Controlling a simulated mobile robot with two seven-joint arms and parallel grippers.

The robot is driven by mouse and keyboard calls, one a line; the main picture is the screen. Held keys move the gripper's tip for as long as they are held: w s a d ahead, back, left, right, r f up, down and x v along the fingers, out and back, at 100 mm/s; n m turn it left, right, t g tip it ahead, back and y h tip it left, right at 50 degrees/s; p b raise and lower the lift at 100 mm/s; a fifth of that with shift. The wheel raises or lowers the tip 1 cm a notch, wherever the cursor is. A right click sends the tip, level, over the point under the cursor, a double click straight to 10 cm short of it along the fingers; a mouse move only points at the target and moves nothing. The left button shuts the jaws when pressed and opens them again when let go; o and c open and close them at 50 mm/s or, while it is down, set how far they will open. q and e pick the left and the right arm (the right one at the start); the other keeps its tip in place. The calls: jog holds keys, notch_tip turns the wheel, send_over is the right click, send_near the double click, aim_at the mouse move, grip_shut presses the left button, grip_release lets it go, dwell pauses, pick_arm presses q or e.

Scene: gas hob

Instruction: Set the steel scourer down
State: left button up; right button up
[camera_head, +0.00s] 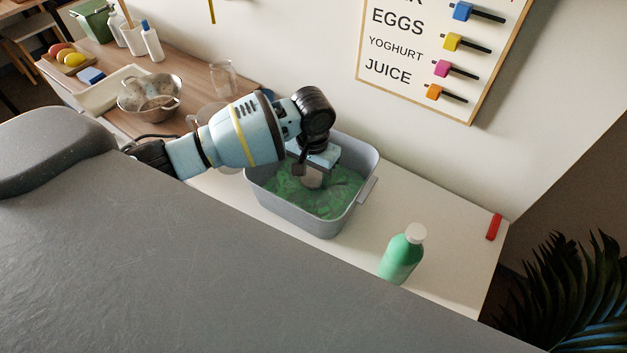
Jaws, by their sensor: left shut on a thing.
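My left gripper (308,168) points down inside a grey tub (335,228) that holds green, mottled contents (295,200). It is shut on a small pale grey lump, which I take to be the steel scourer (313,180). The scourer shows just below the fingers, low in the tub against the green; the gripper hides part of it. I cannot tell whether it touches the contents. My right gripper is not in view.
A green bottle with a white cap (402,256) stands right of the tub on the white worktop (440,215). A red object (494,227) lies at the right edge. A steel colander (150,97) and a clear glass (223,77) stand behind my left arm.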

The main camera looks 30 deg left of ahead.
aim_at(313, 175)
pick_arm(q)
jog(key=shift+f, duration=1.55)
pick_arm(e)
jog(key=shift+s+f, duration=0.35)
pick_arm(q)
jog(key=shift+f, duration=0.2)
jog(key=o, duration=1)
jog(key=shift+c, duration=0.2)
jog(key=shift+r, duration=0.15)
notch_tip(313, 175, up, 11)
jog(key=shift+f+p, duration=0.1)
jog(key=shift+p, duration=0.45)
jog(key=shift+r, duration=0.65)
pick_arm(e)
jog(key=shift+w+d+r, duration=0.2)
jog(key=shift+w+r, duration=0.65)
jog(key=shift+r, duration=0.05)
pick_arm(q)
jog(key=shift+s+f, duration=0.1)
